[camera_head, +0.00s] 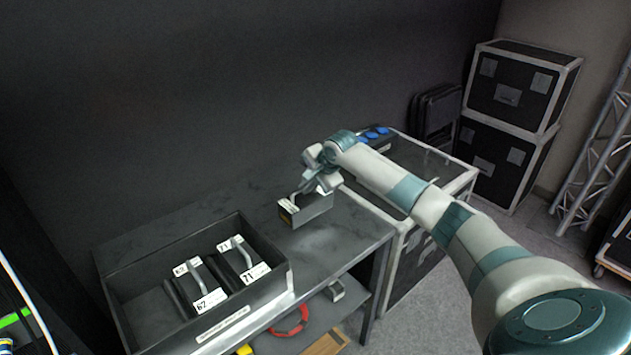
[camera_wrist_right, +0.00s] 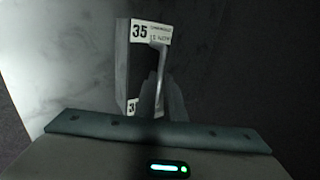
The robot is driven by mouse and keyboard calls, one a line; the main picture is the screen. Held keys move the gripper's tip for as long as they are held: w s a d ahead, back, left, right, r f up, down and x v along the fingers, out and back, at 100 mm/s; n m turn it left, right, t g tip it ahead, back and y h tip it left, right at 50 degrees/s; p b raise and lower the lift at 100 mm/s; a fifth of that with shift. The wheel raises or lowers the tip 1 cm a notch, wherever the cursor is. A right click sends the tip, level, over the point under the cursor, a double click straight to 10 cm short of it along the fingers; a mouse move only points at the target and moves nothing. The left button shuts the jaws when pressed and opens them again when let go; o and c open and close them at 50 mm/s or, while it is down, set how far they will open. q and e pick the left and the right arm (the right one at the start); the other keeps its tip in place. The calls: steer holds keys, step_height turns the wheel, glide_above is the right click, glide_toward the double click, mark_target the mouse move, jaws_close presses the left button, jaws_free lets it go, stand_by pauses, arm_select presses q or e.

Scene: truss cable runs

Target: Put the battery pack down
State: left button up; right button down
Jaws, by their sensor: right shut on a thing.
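A dark grey battery pack (camera_head: 312,210) with a handle and white labels is at the back right of the grey bench (camera_head: 150,233). In the right wrist view the same battery pack (camera_wrist_right: 124,62) shows the number 35 on its label. My right gripper (camera_head: 316,187) is above it and shut on its handle. I cannot tell whether the pack touches the bench top. My left gripper is in neither view.
A black open bin (camera_head: 127,313) on the bench's left holds two more packs, labelled 62 and 71. A shelf below holds a red ring (camera_head: 290,328). A flight case (camera_head: 455,168) stands to the right. The bench between bin and pack is clear.

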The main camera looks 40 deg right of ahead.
mark_target(306, 197)
steer(key=shift+w, duration=0.1)
stand_by(0.3)
steer(key=shift+f, duration=0.3)
steer(key=shift+f+p, duration=0.75)
steer(key=shift+f, duration=0.8)
steer(key=c, duration=2.2)
jaws_free()
steer(key=shift+f, duration=0.25)
steer(key=o, duration=0.4)
steer(key=shift+c, duration=0.2)
steer(key=shift+s+r, duration=0.1)
steer(key=shift+s, duration=0.1)
steer(key=shift+r, duration=0.1)
